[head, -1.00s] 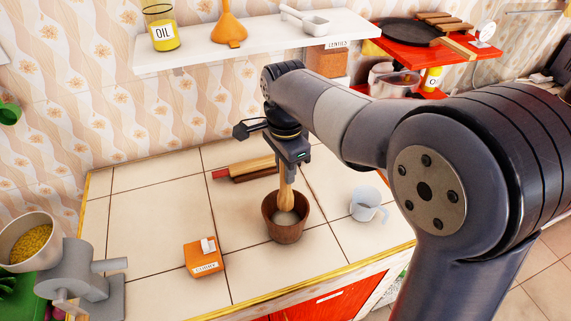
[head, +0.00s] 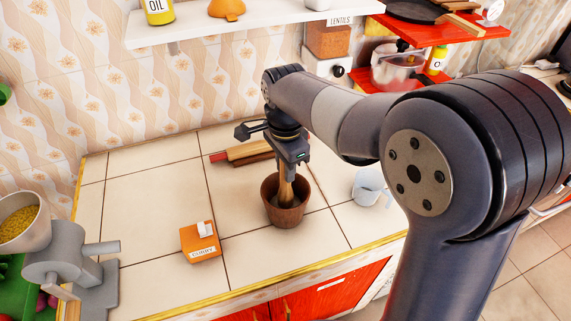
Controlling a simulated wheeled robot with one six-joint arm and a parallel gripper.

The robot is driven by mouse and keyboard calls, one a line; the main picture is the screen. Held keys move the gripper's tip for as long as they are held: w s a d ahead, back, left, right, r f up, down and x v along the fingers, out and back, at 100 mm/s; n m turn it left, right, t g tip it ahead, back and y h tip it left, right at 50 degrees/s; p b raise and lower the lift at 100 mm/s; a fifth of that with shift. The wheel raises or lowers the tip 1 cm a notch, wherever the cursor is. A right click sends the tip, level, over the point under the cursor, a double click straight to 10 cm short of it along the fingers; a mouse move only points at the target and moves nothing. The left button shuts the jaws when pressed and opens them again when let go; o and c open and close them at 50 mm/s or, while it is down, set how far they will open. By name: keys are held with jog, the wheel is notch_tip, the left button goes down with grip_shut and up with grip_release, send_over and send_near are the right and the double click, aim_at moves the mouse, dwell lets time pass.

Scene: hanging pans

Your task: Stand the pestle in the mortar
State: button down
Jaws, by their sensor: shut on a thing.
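The mortar (head: 284,213) is a dark brown wooden cup standing upright on the tiled counter. The pestle (head: 286,188) is a light wooden rod, upright, with its lower end inside the mortar. My gripper (head: 288,165) is above the mortar and shut on the pestle's upper part. The gripper hides the pestle's top. The mortar's front wall hides its lower end, so I cannot tell whether it touches the bottom.
A rolling pin (head: 246,153) lies behind the mortar. A clear measuring cup (head: 369,187) stands to its right and an orange curry box (head: 201,241) to its left. A grey grinder (head: 75,264) is at far left. A white shelf (head: 250,22) hangs above. Counter tiles around the mortar are clear.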

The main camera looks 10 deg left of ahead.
jog(key=c, duration=1.1)
grip_release()
notch_tip(320, 180, up, 11)
jog(key=shift+f, duration=0.1)
notch_tip(320, 180, down, 8)
jog(key=p, duration=0.2)
jog(key=shift+r, duration=0.2)
dwell(0.6)
